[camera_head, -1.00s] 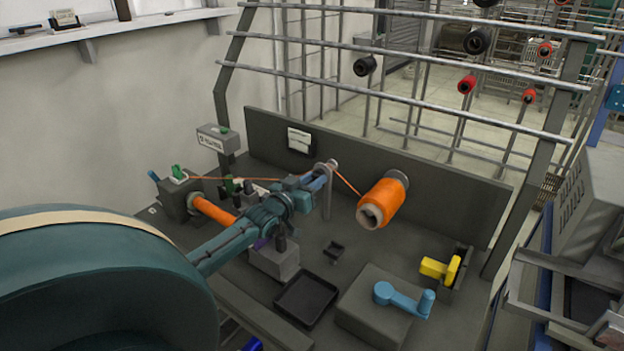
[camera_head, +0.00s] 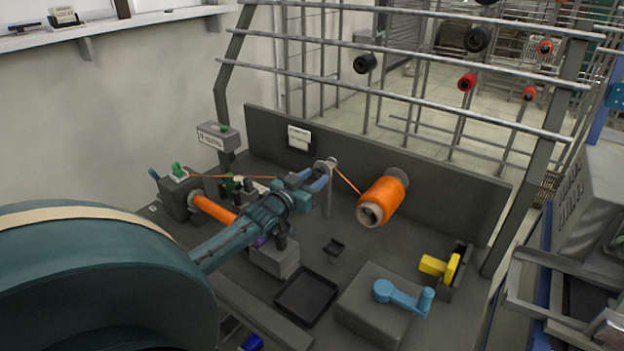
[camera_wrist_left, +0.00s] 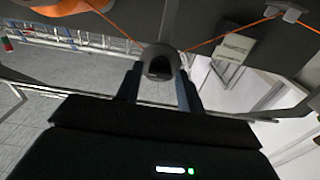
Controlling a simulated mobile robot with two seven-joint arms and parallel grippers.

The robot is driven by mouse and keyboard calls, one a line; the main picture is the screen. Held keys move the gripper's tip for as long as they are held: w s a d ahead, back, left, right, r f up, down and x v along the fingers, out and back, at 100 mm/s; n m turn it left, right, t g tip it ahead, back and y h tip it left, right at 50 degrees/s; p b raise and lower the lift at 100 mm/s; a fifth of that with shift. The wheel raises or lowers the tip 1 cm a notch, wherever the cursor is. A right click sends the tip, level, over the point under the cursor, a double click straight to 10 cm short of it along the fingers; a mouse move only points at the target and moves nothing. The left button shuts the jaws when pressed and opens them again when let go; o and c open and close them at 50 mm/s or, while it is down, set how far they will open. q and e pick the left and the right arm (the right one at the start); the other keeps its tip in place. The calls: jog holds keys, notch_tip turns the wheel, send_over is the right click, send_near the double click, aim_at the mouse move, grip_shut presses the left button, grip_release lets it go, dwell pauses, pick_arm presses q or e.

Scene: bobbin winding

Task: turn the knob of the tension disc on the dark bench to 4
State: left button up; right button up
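The tension disc (camera_head: 331,162) stands on a thin grey post on the dark bench (camera_head: 340,232), with an orange thread running to it from both sides. My left gripper (camera_head: 322,178) reaches it from the front left. In the left wrist view, the grey rounded knob (camera_wrist_left: 160,62) of the disc sits between the two fingers of my left gripper (camera_wrist_left: 160,82), and no clear gap shows on either side. The knob's scale and pointer cannot be read. My right gripper is not in view.
A large orange spool (camera_head: 383,202) sticks out from the back panel right of the disc. A winder (camera_head: 180,192) stands at the left. A black tray (camera_head: 306,298), a grey block with a blue crank (camera_head: 402,296) and a yellow part (camera_head: 440,266) lie in front and right.

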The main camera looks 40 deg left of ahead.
pick_arm(q)
jog(key=shift+o, duration=1.1)
jog(key=shift+r, duration=0.25)
notch_tip(320, 180, up, 10)
jog(key=shift+f, duration=0.2)
